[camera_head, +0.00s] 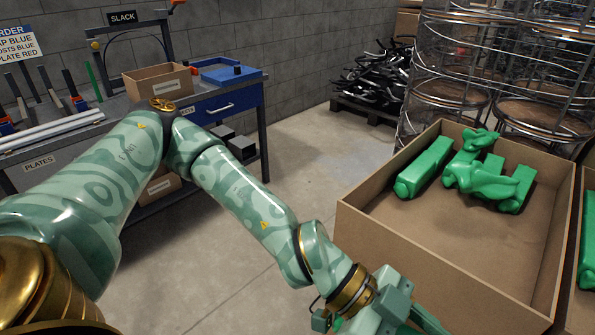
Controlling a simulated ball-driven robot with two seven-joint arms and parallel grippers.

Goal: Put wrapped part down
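My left arm comes in from the left and reaches down to the bottom edge. The body of my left gripper (385,306) is there, just left of the front of a large cardboard box (430,265). Its fingertips are cut off by the frame. Slivers of bright green wrap (408,328) show beside and below the gripper, but the hold cannot be seen. Inside the box, several green wrapped parts lie toward the back: a long one (425,167) at left and a lumpy group (485,180) to its right. My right gripper is not in view.
The front of the box floor is bare. Another box with green wrapped parts (587,240) stands at the right edge. Metal racks (490,70) stand behind. A workbench with a small carton (160,82) and blue tray (228,72) is at left.

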